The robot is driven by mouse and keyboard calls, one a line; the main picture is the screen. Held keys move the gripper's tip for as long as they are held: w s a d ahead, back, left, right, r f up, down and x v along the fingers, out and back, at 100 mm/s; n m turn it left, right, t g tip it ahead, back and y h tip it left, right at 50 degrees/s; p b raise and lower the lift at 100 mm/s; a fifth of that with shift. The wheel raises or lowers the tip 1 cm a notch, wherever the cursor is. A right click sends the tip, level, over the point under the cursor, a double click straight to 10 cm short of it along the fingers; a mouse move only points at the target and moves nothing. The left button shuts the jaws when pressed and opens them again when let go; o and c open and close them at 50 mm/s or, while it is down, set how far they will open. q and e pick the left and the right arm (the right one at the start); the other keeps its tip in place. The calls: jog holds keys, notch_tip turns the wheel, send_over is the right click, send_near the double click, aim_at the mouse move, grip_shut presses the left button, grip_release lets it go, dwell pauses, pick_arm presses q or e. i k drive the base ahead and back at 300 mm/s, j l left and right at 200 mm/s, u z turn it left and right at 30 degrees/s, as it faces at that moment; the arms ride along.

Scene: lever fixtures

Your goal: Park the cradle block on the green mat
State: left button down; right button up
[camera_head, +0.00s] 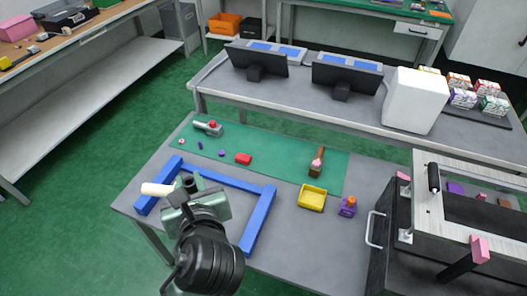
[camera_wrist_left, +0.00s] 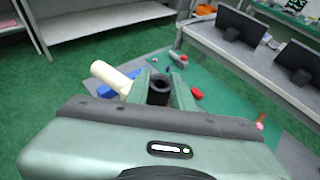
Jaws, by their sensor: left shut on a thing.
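My left gripper (camera_head: 192,192) is over the left part of the blue U-shaped frame. It is shut on a dark cylindrical piece, which shows between the fingers in the left wrist view (camera_wrist_left: 159,88). A cream rod (camera_head: 157,189) sticks out to the left beside the gripper; it also shows in the left wrist view (camera_wrist_left: 110,77). How rod and dark piece join is hidden by the gripper. The green mat (camera_head: 280,158) lies along the far part of the grey table, beyond the gripper. I cannot tell for sure which object is the cradle block. My right gripper is not seen.
On the mat are a grey piece with a red knob (camera_head: 208,127), a red block (camera_head: 243,159) and a brown-handled item (camera_head: 317,162). The blue frame (camera_head: 258,222), a yellow tray (camera_head: 312,198) and a purple-orange piece (camera_head: 348,206) are nearer. A dark fixture (camera_head: 385,262) stands right.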

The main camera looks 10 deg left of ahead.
aim_at(261, 139)
jog(key=i+j+z, duration=0.2)
jog(key=z, duration=0.15)
jog(key=i+j+z, duration=0.15)
jog(key=j+z, duration=0.2)
jog(key=i+j+z, duration=0.1)
jog(key=j+z, duration=0.2)
jog(key=i+j, duration=0.1)
jog(key=j, duration=0.3)
jog(key=i+j, duration=0.1)
jog(key=j, duration=0.3)
